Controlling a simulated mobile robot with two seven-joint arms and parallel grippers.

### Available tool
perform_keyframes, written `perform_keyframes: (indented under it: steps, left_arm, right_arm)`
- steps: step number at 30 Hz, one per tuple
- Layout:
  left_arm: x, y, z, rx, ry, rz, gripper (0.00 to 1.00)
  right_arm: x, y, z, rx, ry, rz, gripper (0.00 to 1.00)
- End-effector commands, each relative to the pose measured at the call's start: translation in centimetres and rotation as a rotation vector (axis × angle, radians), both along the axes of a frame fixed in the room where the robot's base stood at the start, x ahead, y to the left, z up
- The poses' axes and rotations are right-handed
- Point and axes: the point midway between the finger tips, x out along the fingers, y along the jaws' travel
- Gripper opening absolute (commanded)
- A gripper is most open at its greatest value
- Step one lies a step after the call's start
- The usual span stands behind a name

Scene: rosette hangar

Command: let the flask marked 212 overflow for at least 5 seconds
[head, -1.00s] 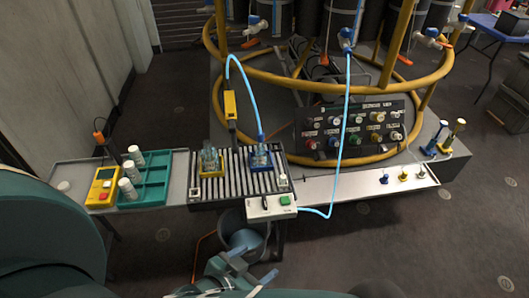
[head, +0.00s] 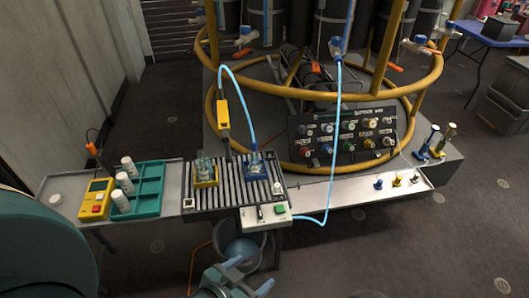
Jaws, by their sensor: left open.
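Two clear flasks stand on a slatted drain grate (head: 232,176): one in a yellow holder (head: 205,176), one in a blue holder (head: 254,165). No number on either is readable, so I cannot tell which is 212. A blue hose (head: 237,85) arches down into the blue-held flask; liquid level and flow cannot be made out. A white control box (head: 264,216) with a black switch and green button (head: 281,209) sits at the grate's front edge. My left gripper (head: 250,277) is open and empty, in front of and below the box. My right gripper is not in view.
A bucket (head: 260,262) stands under the grate, behind my left gripper. A green tray (head: 152,186) with white bottles and a yellow meter (head: 96,199) lie left. A valve panel (head: 345,132) stands behind a right-hand shelf (head: 325,196). A second blue hose (head: 335,130) hangs to the box.

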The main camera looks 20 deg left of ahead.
Motion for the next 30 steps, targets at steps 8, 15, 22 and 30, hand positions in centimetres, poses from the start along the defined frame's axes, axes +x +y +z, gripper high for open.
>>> perform_keyframes:
  steps: [8,15,22,30]
  left_arm:
    - [-0.01,0.02,0.00,0.000,0.001,0.000,0.70]
    - [0.00,0.04,0.00,0.001,0.001,0.001,0.51]
    - [0.00,0.04,0.00,0.001,0.001,0.001,0.32]
    - [0.01,0.05,0.00,0.001,0.000,0.001,0.10]
  right_arm:
    - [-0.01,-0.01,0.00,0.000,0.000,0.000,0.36]
    - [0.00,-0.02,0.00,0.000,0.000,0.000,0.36]
    - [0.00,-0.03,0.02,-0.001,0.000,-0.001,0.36]
    - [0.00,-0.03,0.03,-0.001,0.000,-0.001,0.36]
